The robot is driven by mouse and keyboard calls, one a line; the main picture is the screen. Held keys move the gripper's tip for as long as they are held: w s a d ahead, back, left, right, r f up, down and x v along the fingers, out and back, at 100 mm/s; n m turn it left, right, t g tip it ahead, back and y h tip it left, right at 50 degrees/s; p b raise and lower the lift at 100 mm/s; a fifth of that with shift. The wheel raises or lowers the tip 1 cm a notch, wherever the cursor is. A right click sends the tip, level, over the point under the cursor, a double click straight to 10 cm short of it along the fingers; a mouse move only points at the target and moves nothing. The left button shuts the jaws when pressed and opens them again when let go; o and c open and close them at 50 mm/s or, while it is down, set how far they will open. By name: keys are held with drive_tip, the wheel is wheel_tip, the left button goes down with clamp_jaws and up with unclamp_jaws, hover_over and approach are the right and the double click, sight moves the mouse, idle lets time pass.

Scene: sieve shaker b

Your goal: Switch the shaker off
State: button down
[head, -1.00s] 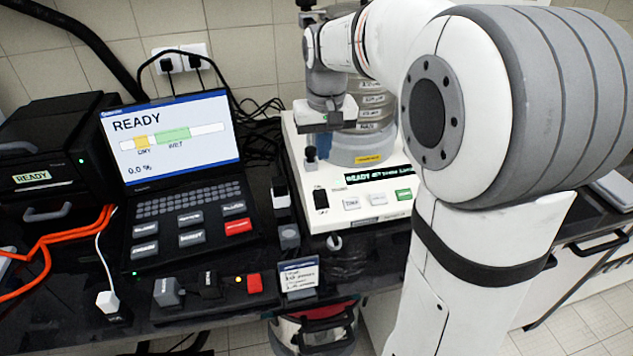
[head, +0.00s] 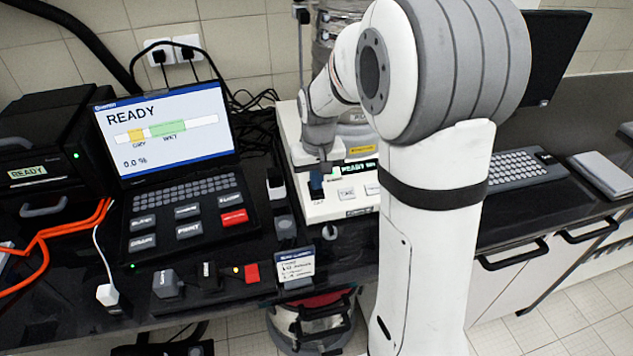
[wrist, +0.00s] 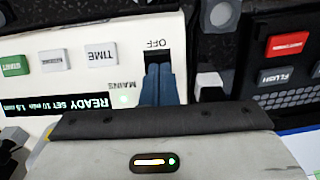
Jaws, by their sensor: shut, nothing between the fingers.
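The shaker (head: 335,212) is a white unit with a sloped front panel, and its green display (head: 356,168) reads READY; the panel also shows in the wrist view (wrist: 88,22). The black mains switch (wrist: 152,57) lies between upside-down labels OFF and MAINS, beside a pale green lamp (wrist: 123,99). My gripper (head: 317,188) is shut and empty, over the panel's left end. Its blue fingertips (wrist: 157,72) overlap the switch in the wrist view and hide part of it. I cannot tell whether they touch it.
White TIME (wrist: 101,54) and green START (wrist: 14,66) buttons lie beside the switch. A laptop (head: 185,185) with a READY screen stands left. A small labelled card (head: 295,266) stands in front. A keyboard (head: 522,168) lies to the right.

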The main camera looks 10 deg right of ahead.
drive_tip(key=shift+w+f, duration=0.1)
drive_tip(key=shift+f, duration=0.75)
drive_tip(key=shift+f+t+b, duration=0.3)
drive_tip(key=shift+f+b, duration=0.2)
drive_tip(key=shift+b, duration=0.45)
drive_tip(key=shift+s+r, duration=0.2)
drive_tip(key=shift+r, duration=0.05)
drive_tip(key=shift+w, duration=0.1)
drive_tip(key=shift+w+r+p, duration=0.35)
drive_tip(key=shift+w+r, duration=0.05)
drive_tip(key=shift+w, duration=0.3)
drive_tip(key=shift+r, duration=0.1)
